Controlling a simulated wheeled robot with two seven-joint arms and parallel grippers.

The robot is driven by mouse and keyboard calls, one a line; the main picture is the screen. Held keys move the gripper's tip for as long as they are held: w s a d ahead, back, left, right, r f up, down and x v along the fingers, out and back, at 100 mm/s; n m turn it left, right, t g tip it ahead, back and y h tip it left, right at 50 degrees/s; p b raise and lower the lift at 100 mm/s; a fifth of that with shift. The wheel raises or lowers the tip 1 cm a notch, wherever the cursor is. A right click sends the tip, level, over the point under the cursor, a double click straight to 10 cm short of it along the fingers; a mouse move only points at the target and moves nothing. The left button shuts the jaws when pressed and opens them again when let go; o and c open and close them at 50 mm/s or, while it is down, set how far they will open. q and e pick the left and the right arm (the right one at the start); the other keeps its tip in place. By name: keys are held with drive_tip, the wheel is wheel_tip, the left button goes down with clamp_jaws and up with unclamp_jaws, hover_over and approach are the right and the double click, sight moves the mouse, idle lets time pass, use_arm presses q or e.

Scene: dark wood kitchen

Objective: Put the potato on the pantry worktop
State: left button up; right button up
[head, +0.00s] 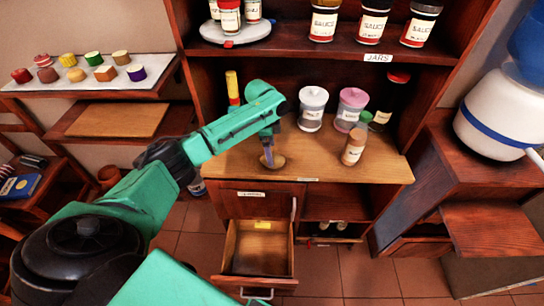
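The potato (278,163) is a small brown, rounded lump on the wooden pantry worktop (340,174), near its front left part. My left gripper (268,157) points down at the potato, with its tip at or touching it. The fingers are small and overlap in this view, so I cannot tell whether they are closed on it. The potato looks to be resting on the worktop or just above it. My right gripper is not in view.
Lidded jars (312,108) and a brown-capped shaker (353,147) stand on the worktop's right part. A drawer (259,248) below is pulled open. Sauce jars (371,22) fill the shelf above. A side shelf (110,88) at left holds several small items. The worktop's front right is clear.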

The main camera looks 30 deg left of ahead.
use_arm(q)
wheel_tip(320, 180, up, 8)
drive_tip(key=shift+s+a+b, duration=0.2)
drive_tip(key=shift+a+b, duration=0.1)
drive_tip(key=shift+a, duration=0.1)
